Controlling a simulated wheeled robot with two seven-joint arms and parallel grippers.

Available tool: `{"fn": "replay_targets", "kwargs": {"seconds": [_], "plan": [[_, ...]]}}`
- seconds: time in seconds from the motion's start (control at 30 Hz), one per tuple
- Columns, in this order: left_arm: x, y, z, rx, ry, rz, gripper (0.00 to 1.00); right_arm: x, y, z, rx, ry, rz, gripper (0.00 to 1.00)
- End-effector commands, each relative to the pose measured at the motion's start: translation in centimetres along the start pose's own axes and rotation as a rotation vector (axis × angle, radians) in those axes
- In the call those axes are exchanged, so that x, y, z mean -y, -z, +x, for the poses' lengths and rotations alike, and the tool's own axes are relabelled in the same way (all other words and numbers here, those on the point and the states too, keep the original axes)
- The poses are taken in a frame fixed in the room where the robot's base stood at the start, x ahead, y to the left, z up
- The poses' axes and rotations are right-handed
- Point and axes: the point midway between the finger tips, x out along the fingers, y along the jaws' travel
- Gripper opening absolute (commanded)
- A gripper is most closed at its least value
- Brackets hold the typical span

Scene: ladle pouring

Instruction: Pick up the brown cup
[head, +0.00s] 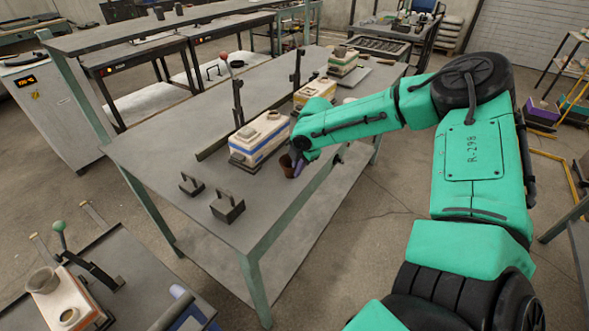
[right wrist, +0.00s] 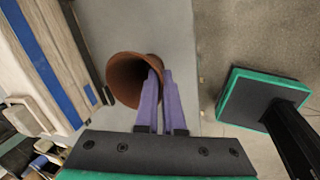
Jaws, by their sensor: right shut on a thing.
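The brown cup (head: 286,165) is at the right edge of the grey table, beside a white box with a blue stripe. In the right wrist view the cup (right wrist: 124,82) shows its round open mouth towards the camera. My right gripper (head: 297,164) has purple fingers, which show closely in the right wrist view (right wrist: 160,78). They are shut on the cup's rim wall, one finger at the inside and one outside. I cannot tell whether the cup's base touches the table. My left gripper is not in view.
The blue-striped box (head: 260,140) stands close left of the cup, with another box (head: 314,92) behind it. Two dark metal blocks with handles (head: 228,207) sit nearer the front of the table (head: 160,150). Upright levers stand along the table. Its front left is clear.

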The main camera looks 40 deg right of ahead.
Motion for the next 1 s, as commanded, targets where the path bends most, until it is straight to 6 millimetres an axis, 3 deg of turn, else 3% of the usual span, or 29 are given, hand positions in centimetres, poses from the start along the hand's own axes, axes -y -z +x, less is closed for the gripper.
{"fn": "replay_targets", "kwargs": {"seconds": [0.17,0.4,0.6,0.77,1.0], "plan": [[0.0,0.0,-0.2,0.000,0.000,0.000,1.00,-1.2,0.1,-3.1,-0.003,-0.011,0.000,0.00],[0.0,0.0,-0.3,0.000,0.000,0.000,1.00,-4.0,0.0,-11.8,-0.001,-0.012,0.000,0.00],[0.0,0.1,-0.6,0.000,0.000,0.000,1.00,-5.6,0.0,-17.2,0.000,-0.008,-0.002,0.00],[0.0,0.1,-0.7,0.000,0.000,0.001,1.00,-6.0,0.1,-18.8,0.000,-0.005,-0.002,0.00],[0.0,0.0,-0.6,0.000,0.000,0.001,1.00,-6.0,0.1,-18.8,-0.001,-0.005,-0.002,0.00]]}}
